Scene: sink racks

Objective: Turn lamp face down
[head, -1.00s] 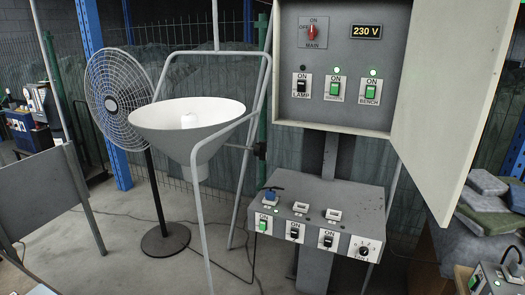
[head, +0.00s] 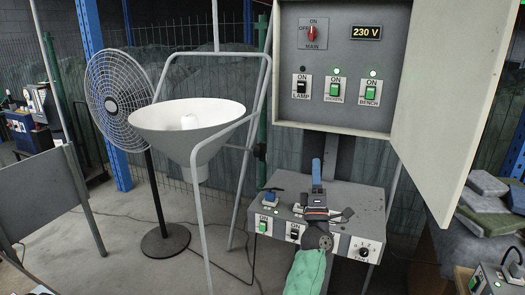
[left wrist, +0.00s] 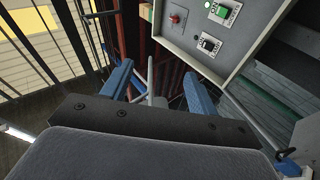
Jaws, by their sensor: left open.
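The lamp (head: 188,135) is a large pale grey cone shade on a tubular metal frame, left of centre in the head view. Its wide mouth faces up, with a white bulb (head: 190,121) inside. My left gripper (head: 316,172) points up in front of the grey switch box, well to the right of the lamp and apart from it. It is seen edge-on there. In the left wrist view its two blue fingers (left wrist: 158,85) stand wide apart. A narrow pale grey part shows between them, and I cannot tell what it is. My right gripper is not in view.
A panel (head: 328,60) with a red main switch and its open door (head: 455,90) is at upper right. The switch box (head: 365,205) below is partly hidden by my gripper. A fan (head: 118,95) stands behind the lamp. A grey board (head: 40,190) is at left.

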